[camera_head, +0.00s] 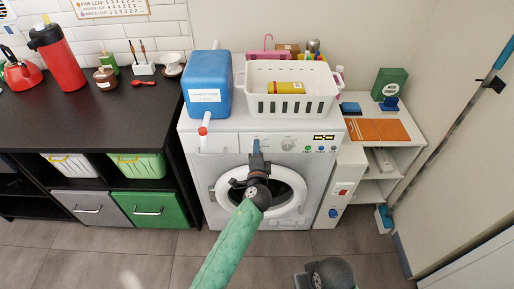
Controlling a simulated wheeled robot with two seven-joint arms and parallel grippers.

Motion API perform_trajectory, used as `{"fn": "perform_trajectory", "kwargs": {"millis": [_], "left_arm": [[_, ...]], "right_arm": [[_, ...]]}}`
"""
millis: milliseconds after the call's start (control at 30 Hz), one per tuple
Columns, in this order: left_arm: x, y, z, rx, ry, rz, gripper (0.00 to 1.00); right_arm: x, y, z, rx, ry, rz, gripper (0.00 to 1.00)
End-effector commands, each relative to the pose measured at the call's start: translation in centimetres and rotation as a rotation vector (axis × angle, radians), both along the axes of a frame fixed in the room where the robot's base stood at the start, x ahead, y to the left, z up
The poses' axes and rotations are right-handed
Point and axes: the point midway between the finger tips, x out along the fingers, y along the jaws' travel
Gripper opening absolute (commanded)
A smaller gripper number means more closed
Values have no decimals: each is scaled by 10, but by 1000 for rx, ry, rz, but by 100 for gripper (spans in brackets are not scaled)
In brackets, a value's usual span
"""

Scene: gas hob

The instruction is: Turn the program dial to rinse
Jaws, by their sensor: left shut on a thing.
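The white washing machine (208,171) stands in the middle, with its control panel along the top of its front. My left gripper (257,147) reaches up to the panel, in front of the round door, and is shut on a small blue part there. This seems to be the program dial, mostly hidden by the fingers; its setting cannot be read. A pale round dial (288,144) sits just right of the gripper, apart from it. The dark end of my right arm (328,275) shows low in the picture; its fingers cannot be made out.
A blue jug (207,84) and a white basket (291,105) stand on the machine. A red-tipped spout hangs over the panel's left. A display (323,137) and several small buttons lie right of the dials. A dark counter is left, a white shelf right.

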Motion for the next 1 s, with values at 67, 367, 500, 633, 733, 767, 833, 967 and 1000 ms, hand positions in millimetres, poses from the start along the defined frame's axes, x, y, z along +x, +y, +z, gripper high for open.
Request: {"fn": "perform_trajectory", "kwargs": {"millis": [67, 367, 500, 633, 733, 767, 833, 967, 1000], "left_arm": [[0, -1, 3, 67, 0, -2, 14], [0, -1, 1, 262, -1, -2, 14], [0, -1, 0, 337, 0, -3, 14], [0, -1, 0, 406, -1, -3, 14], [0, -1, 0, 459, -1, -3, 14], [0, -1, 0, 475, -1, -3, 14], [0, -1, 0, 511, -1, -3, 14], [0, -1, -1, 566, -1, -2, 14], [0, -1, -1, 579, 0, -2, 14]], "right_arm": [[-2, -5, 10, -13, 13, -5, 0], [-11, -21, 28, -48, 61, -22, 0], [-8, -23, 15, -57, 71, -24, 0], [-2, -21, -5, -60, 72, -23, 0], [2, -21, -21, -62, 74, -23, 0], [3, -20, -26, -63, 73, -23, 0], [5, -20, -37, -64, 74, -23, 0], [8, -20, -54, -66, 74, -23, 0], [8, -20, -59, -67, 76, -23, 0]]}}
